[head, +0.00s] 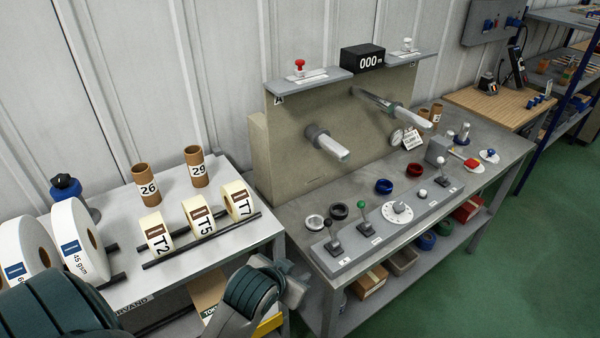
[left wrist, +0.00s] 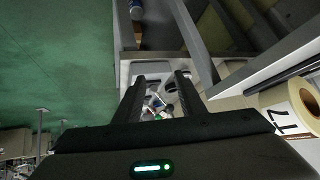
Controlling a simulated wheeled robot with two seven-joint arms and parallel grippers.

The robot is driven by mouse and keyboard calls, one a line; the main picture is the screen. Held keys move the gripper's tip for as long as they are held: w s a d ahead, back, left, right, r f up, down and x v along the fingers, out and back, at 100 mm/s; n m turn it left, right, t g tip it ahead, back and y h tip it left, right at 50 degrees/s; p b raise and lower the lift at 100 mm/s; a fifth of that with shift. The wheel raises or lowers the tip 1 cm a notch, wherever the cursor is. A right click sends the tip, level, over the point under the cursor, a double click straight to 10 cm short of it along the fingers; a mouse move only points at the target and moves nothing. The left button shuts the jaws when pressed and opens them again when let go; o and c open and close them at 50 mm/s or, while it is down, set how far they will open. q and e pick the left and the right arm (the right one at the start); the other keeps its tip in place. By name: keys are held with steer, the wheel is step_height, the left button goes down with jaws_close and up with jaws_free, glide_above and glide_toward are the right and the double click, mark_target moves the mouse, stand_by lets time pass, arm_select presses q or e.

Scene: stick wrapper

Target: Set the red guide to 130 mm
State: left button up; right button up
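A red knob (head: 299,64) stands upright on a pale marked strip on the left grey shelf (head: 310,83) of the beige machine panel. It looks like the red guide; the strip's markings are too small to read. A white knob (head: 407,43) stands on the right shelf. My left gripper (head: 289,275) is low by the gap between the two tables, far below and in front of the red knob. In the left wrist view its two fingers (left wrist: 161,82) are apart with nothing held between them. My right gripper is not in view.
A black display (head: 362,59) reads 000. Two spindles (head: 328,145) stick out of the panel. Levers, a dial (head: 397,212) and rings cover the bench front. Tape rolls (head: 157,233) and cardboard cores (head: 146,184) stand on the left table (head: 120,195).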

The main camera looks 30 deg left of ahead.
mark_target(299, 62)
arm_select(q)
steer(key=w+a+r+n+t+y, duration=0.1)
steer(key=w+a+r, duration=0.3)
steer(key=r, duration=0.8)
steer(key=w+a+r+n+t+y, duration=0.2)
steer(key=w+a+r+t, duration=0.2)
steer(key=w+r, duration=0.3)
steer(key=w+a+r+n+t+y, duration=0.2)
steer(key=w+a+r, duration=0.3)
steer(key=r, duration=1.3)
steer(key=shift+w+t+y, duration=0.25)
steer(key=shift+t+y, duration=0.05)
steer(key=shift+t, duration=0.2)
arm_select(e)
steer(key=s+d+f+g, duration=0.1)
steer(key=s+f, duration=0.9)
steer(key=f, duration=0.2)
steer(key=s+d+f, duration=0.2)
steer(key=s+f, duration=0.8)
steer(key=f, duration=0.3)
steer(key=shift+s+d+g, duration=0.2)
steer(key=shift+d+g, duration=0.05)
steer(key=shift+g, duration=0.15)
arm_select(q)
steer(key=shift+w+r, duration=0.1)
steer(key=shift+w, duration=0.1)
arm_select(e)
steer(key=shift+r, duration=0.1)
